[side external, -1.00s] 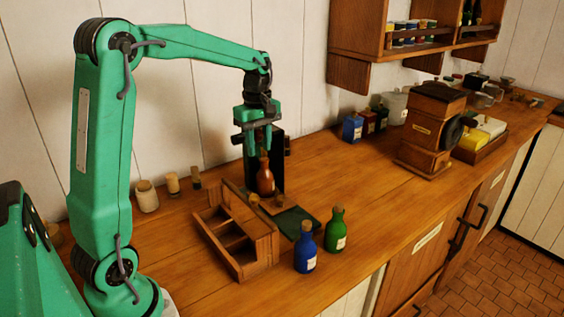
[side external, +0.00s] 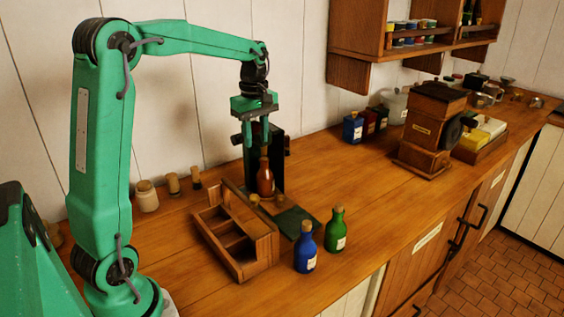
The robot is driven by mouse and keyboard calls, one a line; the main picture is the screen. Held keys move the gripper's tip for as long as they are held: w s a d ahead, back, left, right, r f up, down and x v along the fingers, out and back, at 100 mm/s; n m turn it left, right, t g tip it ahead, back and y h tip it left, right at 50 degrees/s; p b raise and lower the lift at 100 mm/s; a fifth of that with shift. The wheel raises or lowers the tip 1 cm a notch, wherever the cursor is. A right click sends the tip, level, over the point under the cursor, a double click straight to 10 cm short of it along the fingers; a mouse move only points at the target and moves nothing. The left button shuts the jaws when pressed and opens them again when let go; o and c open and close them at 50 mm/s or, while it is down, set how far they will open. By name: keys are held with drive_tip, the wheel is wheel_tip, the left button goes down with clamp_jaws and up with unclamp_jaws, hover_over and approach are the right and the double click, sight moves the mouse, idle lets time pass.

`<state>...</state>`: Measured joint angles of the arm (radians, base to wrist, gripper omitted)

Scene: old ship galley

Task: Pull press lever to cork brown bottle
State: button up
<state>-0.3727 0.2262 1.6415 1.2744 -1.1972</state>
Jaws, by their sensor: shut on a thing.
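The brown bottle (side external: 265,180) stands upright at the front of the dark press (side external: 279,160), near the wall side of the counter. Its neck top is close under my gripper, and I cannot tell how a cork sits there. My gripper (side external: 256,142) points down at the top of the press, above the bottle. It is shut on the press lever, which is mostly hidden by the fingers. A blue bottle (side external: 305,252) and a green bottle (side external: 336,233) stand upright at the counter's front, both with corks.
A wooden compartment box (side external: 248,262) stands left of the blue bottle. Small jars and corks (side external: 172,183) stand by the wall. A wooden grinder (side external: 428,135) is farther right, with clear counter before it.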

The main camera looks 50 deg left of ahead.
drive_tip(key=shift+a+r, duration=0.6)
drive_tip(key=shift+r, duration=0.15)
drive_tip(key=o, duration=0.9)
drive_tip(key=shift+r, duration=3.45)
drive_tip(key=shift+d, duration=0.15)
